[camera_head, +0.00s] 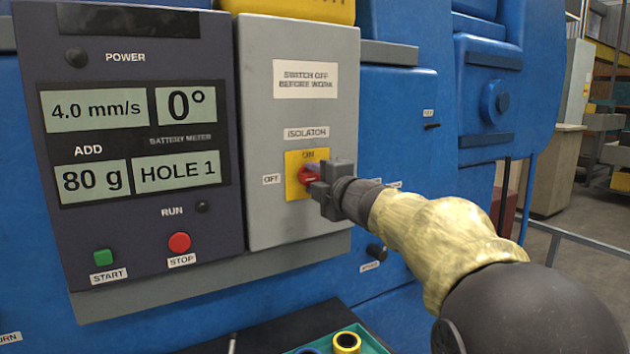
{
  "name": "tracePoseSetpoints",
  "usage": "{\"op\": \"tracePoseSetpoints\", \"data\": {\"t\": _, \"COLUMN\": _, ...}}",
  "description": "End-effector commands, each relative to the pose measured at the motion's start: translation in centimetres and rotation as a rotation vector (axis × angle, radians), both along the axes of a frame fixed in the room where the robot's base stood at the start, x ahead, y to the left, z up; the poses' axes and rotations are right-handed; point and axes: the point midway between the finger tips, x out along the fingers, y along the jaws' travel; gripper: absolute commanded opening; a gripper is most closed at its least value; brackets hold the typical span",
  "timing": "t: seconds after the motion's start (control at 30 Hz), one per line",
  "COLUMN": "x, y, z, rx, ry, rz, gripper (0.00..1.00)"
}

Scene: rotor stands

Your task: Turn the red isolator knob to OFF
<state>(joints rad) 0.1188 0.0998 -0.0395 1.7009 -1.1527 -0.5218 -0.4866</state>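The red isolator knob (307,174) sits on a yellow plate (293,189) on the grey isolator box (260,120). "ON" is marked above the knob and "OFF" on a label to its left. My gripper (316,178) is right at the knob from the right side and covers part of it. The fingers overlap the knob's right side. I cannot tell whether they are closed on it or only around it. The knob's pointing direction is partly hidden.
A dark control panel (130,225) with displays, a green START button (103,257) and a red STOP button (179,242) stands left of the box. A small dark knob (376,251) sticks out below my arm. A teal tray (372,344) lies at the bottom.

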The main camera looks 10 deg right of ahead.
Motion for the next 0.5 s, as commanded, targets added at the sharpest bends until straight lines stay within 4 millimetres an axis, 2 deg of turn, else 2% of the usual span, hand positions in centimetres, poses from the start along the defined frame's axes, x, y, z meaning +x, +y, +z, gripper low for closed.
{"op": "tracePoseSetpoints", "data": {"t": 0.27, "x": -0.5, "y": -0.2, "z": 0.1, "rx": 0.001, "ry": -0.002, "rz": -0.002, "gripper": 0.38}}
{"op": "tracePoseSetpoints", "data": {"t": 0.5, "x": -3.8, "y": -1.3, "z": 0.1, "rx": 0.001, "ry": -0.003, "rz": -0.003, "gripper": 0.38}}
